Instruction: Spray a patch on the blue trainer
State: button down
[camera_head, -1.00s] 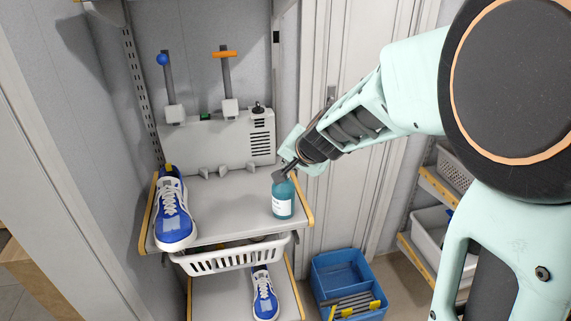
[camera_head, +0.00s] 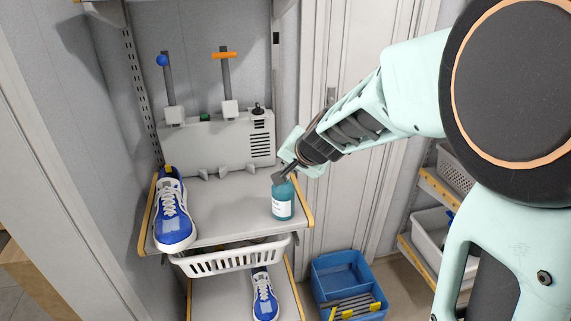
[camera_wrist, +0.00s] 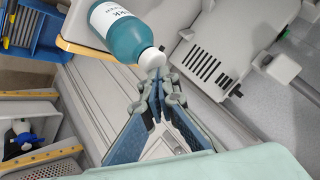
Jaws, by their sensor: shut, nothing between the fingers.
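A blue trainer (camera_head: 173,220) with white laces and a white sole stands on the left of the upper shelf (camera_head: 225,222). A teal bottle (camera_head: 283,204) with a white label stands upright near that shelf's right edge. My gripper (camera_head: 281,177) is at the top of the bottle and hides its cap in the head view. In the wrist view the bottle (camera_wrist: 124,27) shows its white cap close to the fingertips of my gripper (camera_wrist: 158,85). The fingers are shut and hold nothing. I cannot tell whether they touch the cap.
A second blue trainer (camera_head: 264,297) is on the lower shelf. A white basket (camera_head: 230,260) hangs between the shelves. A grey box (camera_head: 220,143) with two upright posts stands behind the bottle. A blue crate (camera_head: 346,285) is on the floor. The shelf between trainer and bottle is clear.

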aim_at(288, 177)
jog(key=shift+r+p, duration=2.7)
jog(key=shift+r, duration=0.3)
